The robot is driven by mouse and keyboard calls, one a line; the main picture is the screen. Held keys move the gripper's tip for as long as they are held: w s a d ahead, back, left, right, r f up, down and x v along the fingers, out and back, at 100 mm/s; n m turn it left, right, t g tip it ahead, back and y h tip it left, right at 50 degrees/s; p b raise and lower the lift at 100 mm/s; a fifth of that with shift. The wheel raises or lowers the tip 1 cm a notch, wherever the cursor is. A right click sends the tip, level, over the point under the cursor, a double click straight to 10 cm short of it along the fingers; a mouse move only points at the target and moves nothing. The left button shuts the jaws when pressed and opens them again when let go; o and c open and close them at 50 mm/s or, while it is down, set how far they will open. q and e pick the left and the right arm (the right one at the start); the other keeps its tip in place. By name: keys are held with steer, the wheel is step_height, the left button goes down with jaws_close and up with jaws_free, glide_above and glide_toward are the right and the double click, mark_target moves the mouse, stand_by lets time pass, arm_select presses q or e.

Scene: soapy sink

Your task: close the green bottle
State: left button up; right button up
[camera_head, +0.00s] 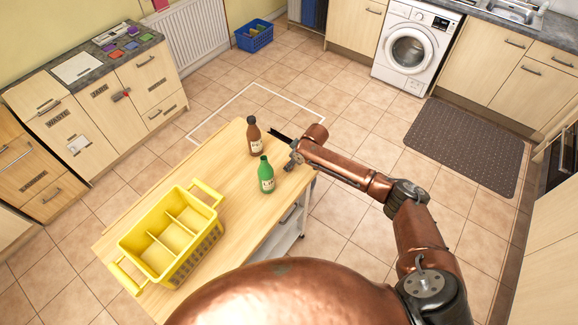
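The green bottle (266,178) stands upright with a pale label near the right edge of the wooden table (210,172). Its top is small, and I cannot tell whether a cap is on it. A brown bottle (254,138) with a pale label stands upright just behind it. My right gripper (281,148) is over the table's right edge, beside both bottles and apart from the green one. Its fingers look spread, with nothing visible between them. My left gripper is not in view. No loose cap shows.
A yellow divided crate (212,232) with raised handles stands on the near left of the table. The tabletop between crate and bottles is clear. A blue basket (254,37) is on the floor by the radiator. A counter (82,72) holds small coloured items.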

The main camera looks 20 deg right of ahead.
steer(key=shift+c, duration=1)
step_height(320, 180, up, 10)
